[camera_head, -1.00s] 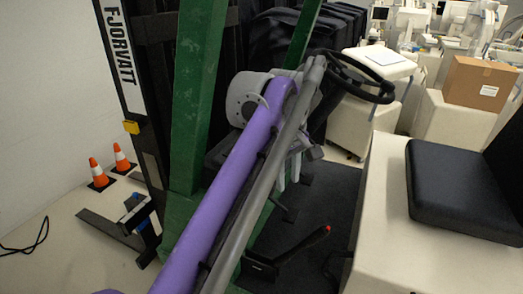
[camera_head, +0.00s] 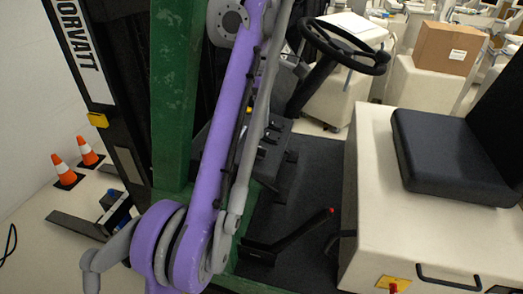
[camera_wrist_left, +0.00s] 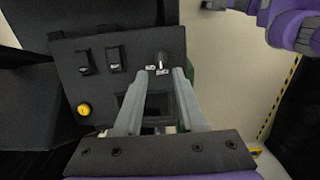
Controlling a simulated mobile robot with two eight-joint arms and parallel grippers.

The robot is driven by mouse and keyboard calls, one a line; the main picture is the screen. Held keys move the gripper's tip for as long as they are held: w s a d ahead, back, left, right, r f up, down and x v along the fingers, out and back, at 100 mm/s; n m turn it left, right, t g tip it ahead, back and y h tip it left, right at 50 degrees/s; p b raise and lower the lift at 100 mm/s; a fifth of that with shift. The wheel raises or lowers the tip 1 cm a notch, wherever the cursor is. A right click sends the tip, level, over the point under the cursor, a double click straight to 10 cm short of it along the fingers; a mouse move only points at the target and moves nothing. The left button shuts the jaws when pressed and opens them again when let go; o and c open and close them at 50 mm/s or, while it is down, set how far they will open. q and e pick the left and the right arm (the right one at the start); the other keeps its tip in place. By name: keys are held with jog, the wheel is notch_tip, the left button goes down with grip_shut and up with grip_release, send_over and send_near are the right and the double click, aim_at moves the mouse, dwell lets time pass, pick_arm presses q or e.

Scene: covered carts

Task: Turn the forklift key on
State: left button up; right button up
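The forklift key switch (camera_wrist_left: 161,60) is on the dark control panel (camera_wrist_left: 142,42), with small white labels beside it, in the left wrist view. My left gripper (camera_wrist_left: 162,73) is open; its two grey fingers point at the panel, with the tips just below the key and to either side of it in the picture. No contact with the key is visible. In the head view the purple arm hides these fingers; part of the panel (camera_head: 273,150) shows beside the arm. My right gripper is not in view.
Two rocker switches (camera_wrist_left: 101,60) and a yellow button (camera_wrist_left: 84,109) sit left of the key. The steering wheel (camera_head: 346,45), black seat (camera_head: 448,155), red-tipped pedal lever (camera_head: 300,232) and green mast post (camera_head: 176,95) surround the arm. Cones (camera_head: 66,170) stand at left.

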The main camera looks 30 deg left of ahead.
aim_at(261, 148)
pick_arm(q)
jog(key=f+b, duration=0.1)
jog(key=f, duration=0.2)
jog(key=f+b, duration=0.1)
jog(key=f, duration=0.2)
jog(key=shift+s+a+f, duration=0.1)
jog(key=shift+s+f, duration=0.1)
jog(key=shift+w+f+b, duration=0.1)
jog(key=shift+f+b, duration=0.3)
jog(key=shift+f, duration=0.15)
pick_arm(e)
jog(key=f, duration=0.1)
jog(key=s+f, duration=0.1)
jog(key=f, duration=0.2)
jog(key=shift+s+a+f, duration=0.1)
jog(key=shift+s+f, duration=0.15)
pick_arm(q)
grip_shut()
